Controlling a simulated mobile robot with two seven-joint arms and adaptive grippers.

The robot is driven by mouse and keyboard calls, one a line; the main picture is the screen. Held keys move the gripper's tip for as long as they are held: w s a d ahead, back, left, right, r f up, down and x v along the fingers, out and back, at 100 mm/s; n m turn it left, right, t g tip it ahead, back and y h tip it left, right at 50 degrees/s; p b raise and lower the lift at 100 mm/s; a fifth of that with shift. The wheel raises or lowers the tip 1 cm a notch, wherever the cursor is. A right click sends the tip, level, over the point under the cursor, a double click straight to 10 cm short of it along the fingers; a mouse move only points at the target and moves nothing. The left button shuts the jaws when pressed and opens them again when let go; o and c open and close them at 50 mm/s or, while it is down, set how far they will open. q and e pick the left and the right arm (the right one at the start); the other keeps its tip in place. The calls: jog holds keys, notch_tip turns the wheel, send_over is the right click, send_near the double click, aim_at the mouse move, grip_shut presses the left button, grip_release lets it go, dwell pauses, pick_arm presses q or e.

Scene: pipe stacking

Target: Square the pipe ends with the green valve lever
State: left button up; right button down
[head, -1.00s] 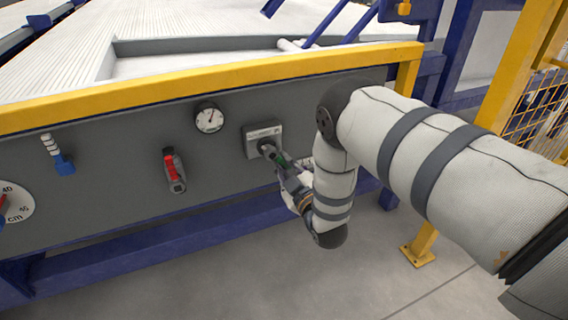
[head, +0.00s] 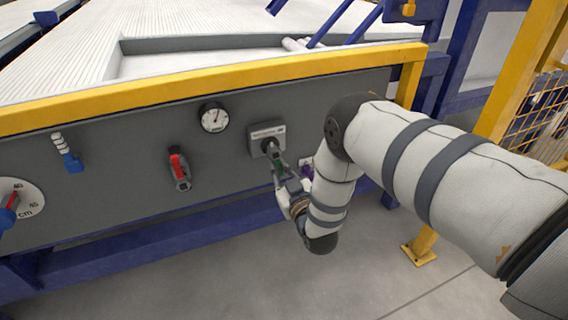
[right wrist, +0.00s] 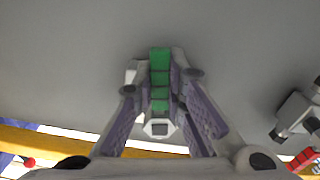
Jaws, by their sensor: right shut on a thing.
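The green valve lever (head: 276,160) hangs from a pivot on a grey valve plate (head: 266,134) on the dark front panel. It points down and slightly right in the head view. My right gripper (head: 281,170) is at the lever's lower part. In the right wrist view the ribbed green lever (right wrist: 160,68) runs between the two purple-padded fingers of my right gripper (right wrist: 161,82), which is shut on it. The fingers and wrist hide part of the lever in the head view. The pipes (head: 295,43) lie behind the yellow rail. My left gripper is not in view.
A yellow rail (head: 200,83) runs along the panel top. A yellow post (head: 420,246) stands right.

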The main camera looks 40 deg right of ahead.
jog(key=shift+w+a+r+m+p, duration=0.15)
jog(key=shift+a+m+p, duration=0.4)
jog(key=shift+m, duration=1.15)
jog(key=shift+w+a+r+m+p, duration=0.2)
jog(key=shift+a+m, duration=0.6)
jog(key=shift+m, duration=0.9)
jog(key=shift+w+a+r+m+p, duration=0.25)
jog(key=shift+a+m, duration=0.45)
jog(key=shift+m, duration=1)
jog(key=shift+s, duration=0.1)
jog(key=c, duration=1.6)
grip_release()
jog(key=shift+a, duration=0.1)
jog(key=v, duration=1.2)
jog(key=shift+f, duration=0.1)
